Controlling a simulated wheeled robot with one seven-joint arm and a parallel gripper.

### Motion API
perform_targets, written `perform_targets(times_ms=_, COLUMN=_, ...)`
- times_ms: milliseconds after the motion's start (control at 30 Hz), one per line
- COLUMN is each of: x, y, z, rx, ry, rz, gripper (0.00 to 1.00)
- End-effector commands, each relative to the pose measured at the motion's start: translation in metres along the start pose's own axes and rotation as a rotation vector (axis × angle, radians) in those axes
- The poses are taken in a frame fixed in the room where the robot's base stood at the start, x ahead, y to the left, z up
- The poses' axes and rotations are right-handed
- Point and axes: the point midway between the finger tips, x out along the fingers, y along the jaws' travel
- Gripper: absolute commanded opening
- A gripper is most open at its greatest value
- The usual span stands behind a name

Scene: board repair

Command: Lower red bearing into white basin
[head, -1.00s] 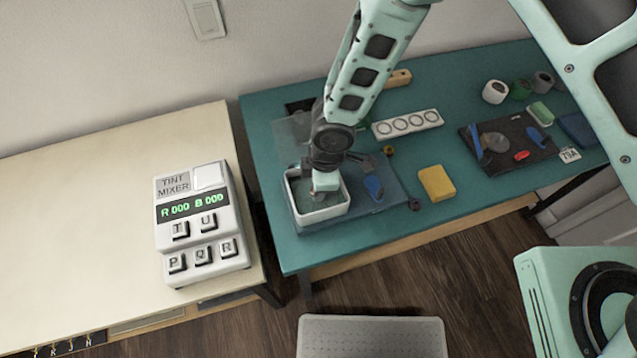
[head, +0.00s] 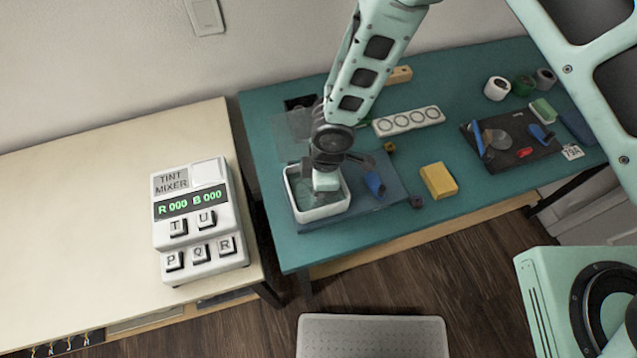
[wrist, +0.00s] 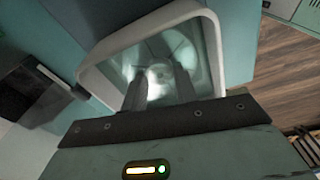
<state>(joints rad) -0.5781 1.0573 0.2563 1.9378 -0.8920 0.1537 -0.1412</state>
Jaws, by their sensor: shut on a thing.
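The white basin (head: 331,214) stands on a blue mat near the front left of the teal table. It holds clear, greenish liquid and shows large in the wrist view (wrist: 218,62). My gripper (head: 322,196) points down inside the basin's rim. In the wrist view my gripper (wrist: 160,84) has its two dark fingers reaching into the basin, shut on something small. A pale round shape with a dark centre shows at the fingertips; its red colour does not show, and glare and the fingers partly hide it. I cannot tell whether it touches the basin floor.
A blue-handled tool (head: 374,184) lies right of the basin. A yellow block (head: 438,180) and a small dark cube (head: 417,201) are further right. A white strip with rings (head: 408,121) lies behind. A black mat (head: 497,163) holds tools and a small red piece.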

Motion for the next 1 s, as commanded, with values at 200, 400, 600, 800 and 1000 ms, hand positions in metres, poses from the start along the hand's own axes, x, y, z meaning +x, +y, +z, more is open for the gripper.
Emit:
perform_targets(times_ms=200, x=0.0039, y=0.0, z=0.0004, rx=0.0, ry=0.0, rz=0.0, gripper=0.07)
perform_targets(times_ms=400, x=0.0042, y=0.0, z=0.0005, rx=0.0, ry=0.0, rz=0.0, gripper=0.07)
perform_targets(times_ms=600, x=0.0042, y=0.0, z=0.0005, rx=0.0, ry=0.0, rz=0.0, gripper=0.54)
perform_targets(times_ms=800, x=0.0042, y=0.0, z=0.0006, rx=0.0, ry=0.0, rz=0.0, gripper=0.54)
perform_targets(times_ms=1000, x=-0.0051, y=0.0011, z=0.0005, rx=0.002, ry=0.001, rz=0.002, gripper=0.54)
